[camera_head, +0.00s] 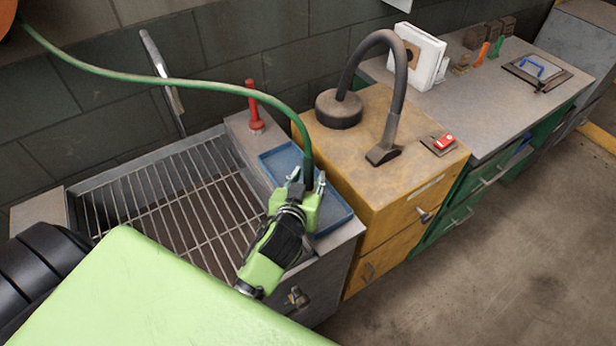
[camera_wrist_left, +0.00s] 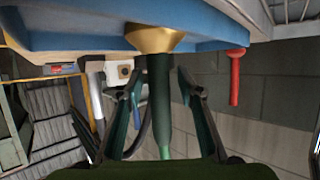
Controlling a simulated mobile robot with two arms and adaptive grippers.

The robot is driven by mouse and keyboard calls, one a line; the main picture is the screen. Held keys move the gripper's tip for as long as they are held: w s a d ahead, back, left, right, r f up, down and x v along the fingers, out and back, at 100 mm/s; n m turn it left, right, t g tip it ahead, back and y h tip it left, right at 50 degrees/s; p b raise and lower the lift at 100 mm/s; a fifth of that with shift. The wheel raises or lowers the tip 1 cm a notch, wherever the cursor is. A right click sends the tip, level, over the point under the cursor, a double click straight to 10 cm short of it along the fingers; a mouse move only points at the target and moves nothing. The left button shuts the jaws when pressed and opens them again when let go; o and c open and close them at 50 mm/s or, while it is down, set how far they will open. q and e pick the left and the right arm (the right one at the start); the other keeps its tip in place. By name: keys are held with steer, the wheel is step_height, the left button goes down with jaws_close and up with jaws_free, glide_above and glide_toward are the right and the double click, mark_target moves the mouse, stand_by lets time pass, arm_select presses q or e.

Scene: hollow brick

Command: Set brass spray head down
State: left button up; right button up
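The brass spray head (camera_wrist_left: 155,38) shows in the left wrist view as a flared cone with its wide end against the blue tray (camera_wrist_left: 70,28). A dark green grip (camera_wrist_left: 160,90) and green hose (camera_wrist_left: 165,146) extend from it. In the head view, the hose (camera_head: 160,80) arcs down to the blue tray (camera_head: 336,212); the brass part is hidden there. My left gripper (camera_head: 307,178) is at the tray, fingers spread on either side of the grip, with gaps visible on both sides in the left wrist view (camera_wrist_left: 158,82). My right gripper is not in view.
A grated sink (camera_head: 165,205) lies left of the tray, and a red handle (camera_head: 254,108) stands behind it. To the right, a yellow cabinet (camera_head: 400,185) bears a black flexible extraction arm (camera_head: 400,85) and a red switch (camera_head: 444,141). A grey workbench (camera_head: 480,110) continues beyond.

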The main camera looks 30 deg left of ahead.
arm_select(q)
steer(key=shift+s+d+r, duration=0.15)
steer(key=shift+s, duration=0.25)
steer(key=b+v, duration=0.2)
steer(key=v, duration=0.9)
